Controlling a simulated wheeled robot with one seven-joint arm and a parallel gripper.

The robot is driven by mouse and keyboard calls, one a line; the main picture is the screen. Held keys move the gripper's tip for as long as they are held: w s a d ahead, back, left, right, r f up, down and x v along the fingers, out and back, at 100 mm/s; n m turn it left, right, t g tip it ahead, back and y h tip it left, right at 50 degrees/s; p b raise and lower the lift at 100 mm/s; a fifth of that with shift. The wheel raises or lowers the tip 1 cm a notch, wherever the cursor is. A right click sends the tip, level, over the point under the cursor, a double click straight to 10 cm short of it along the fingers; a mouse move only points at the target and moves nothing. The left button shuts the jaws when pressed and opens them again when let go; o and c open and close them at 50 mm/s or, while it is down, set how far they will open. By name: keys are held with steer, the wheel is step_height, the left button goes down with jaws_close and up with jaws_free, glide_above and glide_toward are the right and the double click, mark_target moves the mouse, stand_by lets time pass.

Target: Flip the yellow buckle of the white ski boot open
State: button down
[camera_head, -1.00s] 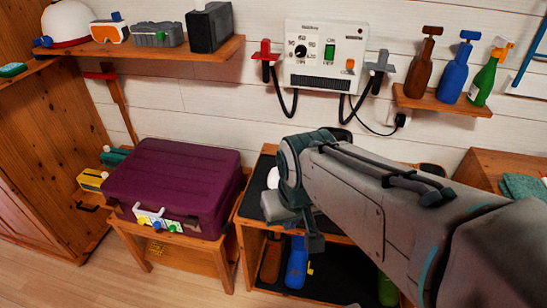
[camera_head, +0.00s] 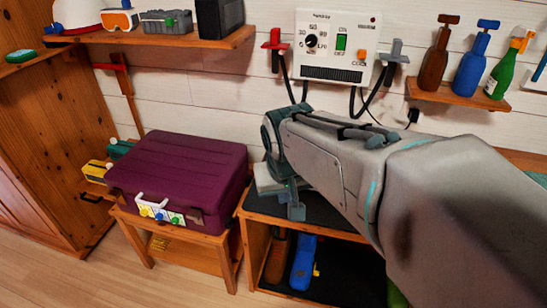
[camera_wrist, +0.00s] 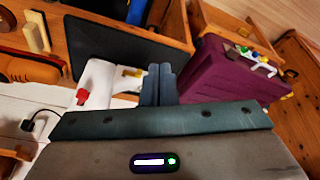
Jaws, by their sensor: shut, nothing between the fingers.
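The white ski boot (camera_wrist: 98,82) shows in the wrist view, to the left of my fingers, by the black top of the wooden bench. A small yellow piece (camera_wrist: 132,72), which looks like the buckle, is on its side nearest my fingertips. I cannot tell how far it is flipped. A red piece (camera_wrist: 82,97) is at the boot's other side. My gripper (camera_wrist: 159,70) is shut and empty, its fingertips just right of the yellow piece; contact is not clear.
A purple case (camera_head: 180,175) stands on a low wooden table left of the bench. Blue (camera_head: 303,262) and brown (camera_head: 276,258) things stand on the bench's lower shelf. A white control box (camera_head: 338,45) hangs on the wall behind, with a bottle shelf (camera_head: 455,97) at right.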

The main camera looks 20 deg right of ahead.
steer(key=w+d+f+m+t+h+b, duration=0.1)
steer(key=w+d+f+b, duration=0.3)
steer(key=w+b, duration=0.3)
steer(key=w+d+f+m+t+h+b, duration=0.1)
steer(key=w+d+f+m+b, duration=0.1)
steer(key=w+d+f+b, duration=0.2)
steer(key=w+d+f+m+h+b, duration=0.1)
steer(key=w+d+f+m+b, duration=0.1)
steer(key=w+d+f+b, duration=0.2)
steer(key=w+f+b, duration=0.3)
steer(key=w+b, duration=0.3)
steer(key=b, duration=0.1)
steer(key=shift+w+t+b, duration=0.2)
steer(key=shift+t+b, duration=0.15)
steer(key=shift+t, duration=0.05)
steer(key=b+x, duration=0.3)
steer(key=x, duration=0.5)
steer(key=shift+w+d+f, duration=0.1)
steer(key=shift+f, duration=0.2)
steer(key=shift+w+d+f, duration=0.3)
steer(key=shift+w+f, duration=0.15)
steer(key=shift+f, duration=0.05)
